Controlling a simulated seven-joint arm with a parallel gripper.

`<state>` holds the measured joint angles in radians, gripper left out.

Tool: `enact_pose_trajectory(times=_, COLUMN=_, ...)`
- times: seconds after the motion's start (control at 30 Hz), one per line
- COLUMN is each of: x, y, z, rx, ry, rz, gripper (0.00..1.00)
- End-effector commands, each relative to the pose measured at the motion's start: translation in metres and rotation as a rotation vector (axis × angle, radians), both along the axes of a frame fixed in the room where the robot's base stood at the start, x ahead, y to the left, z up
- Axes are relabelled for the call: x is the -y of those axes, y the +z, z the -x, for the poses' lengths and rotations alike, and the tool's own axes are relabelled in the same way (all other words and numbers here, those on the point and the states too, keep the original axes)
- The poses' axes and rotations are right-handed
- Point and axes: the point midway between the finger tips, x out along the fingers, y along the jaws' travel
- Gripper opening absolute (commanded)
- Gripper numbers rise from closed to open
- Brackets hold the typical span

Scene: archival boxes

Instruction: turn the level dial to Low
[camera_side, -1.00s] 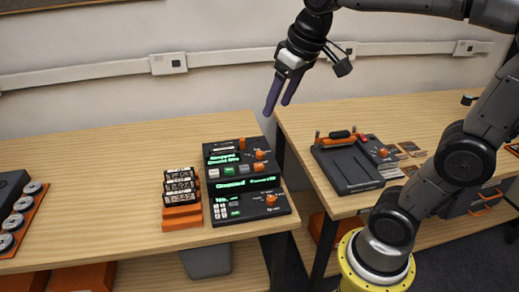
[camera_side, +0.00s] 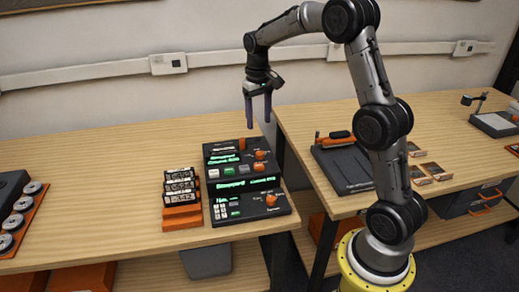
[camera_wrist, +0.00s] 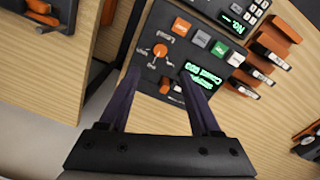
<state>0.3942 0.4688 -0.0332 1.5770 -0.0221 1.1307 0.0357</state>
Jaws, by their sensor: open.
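A dark console (camera_side: 209,150) with green-lit displays stands near the right end of the left table. An orange dial (camera_side: 259,155) sits at its right side. In the wrist view the same dial (camera_wrist: 160,50) has white labels around it, too small to read for sure. A second orange dial (camera_side: 271,200) is on the nearer unit. Which is the level dial I cannot tell. My gripper (camera_side: 258,112) is open and empty, pointing down above the console's back edge. In the wrist view my fingers (camera_wrist: 160,80) stand apart either side of the first dial's line, not touching it.
Grey, white, green and orange buttons (camera_wrist: 220,48) lie beside the dial. An orange block with number counters (camera_side: 181,212) stands left of the console. A gap separates the tables; a dark tray device (camera_side: 345,168) is on the right one. The left table's middle is clear.

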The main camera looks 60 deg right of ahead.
Motion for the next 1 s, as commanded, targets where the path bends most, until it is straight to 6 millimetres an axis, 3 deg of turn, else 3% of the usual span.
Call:
enact_pose_trajectory(times=0.5, x=0.001, y=-0.096, z=0.002, rx=-0.003, ry=0.001, rz=-0.001, gripper=0.64)
enact_pose_trajectory(times=0.7, x=0.002, y=-0.113, z=0.001, rx=0.000, ry=0.001, rz=0.000, gripper=0.64)
enact_pose_trajectory(times=1.0, x=0.002, y=-0.117, z=0.001, rx=0.001, ry=0.001, rz=0.000, gripper=0.64)
